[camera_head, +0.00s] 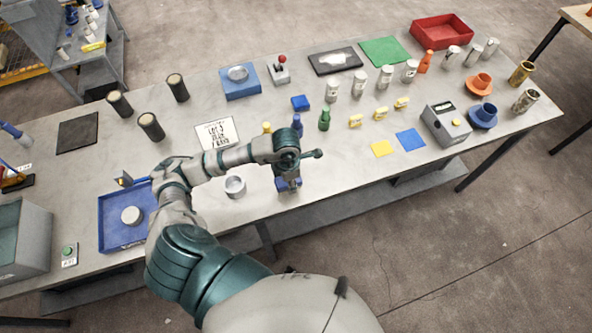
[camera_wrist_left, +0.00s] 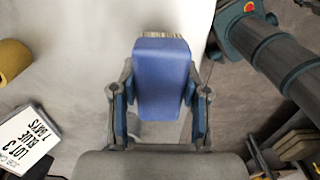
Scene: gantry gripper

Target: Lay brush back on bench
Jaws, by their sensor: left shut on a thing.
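The brush (camera_wrist_left: 162,80) has a blue body with pale bristles at its far end in the left wrist view. My left gripper (camera_wrist_left: 160,100) is shut on it, one finger on each side. In the head view my left gripper (camera_head: 289,182) is over the front edge of the grey bench (camera_head: 345,150), and only a bit of blue brush (camera_head: 283,185) shows under it. Whether the brush touches the bench I cannot tell. My right gripper is in neither view.
A pale cup (camera_head: 235,186) stands left of the gripper. A blue tray (camera_head: 112,232) lies at left. Bare bench lies to the gripper's right.

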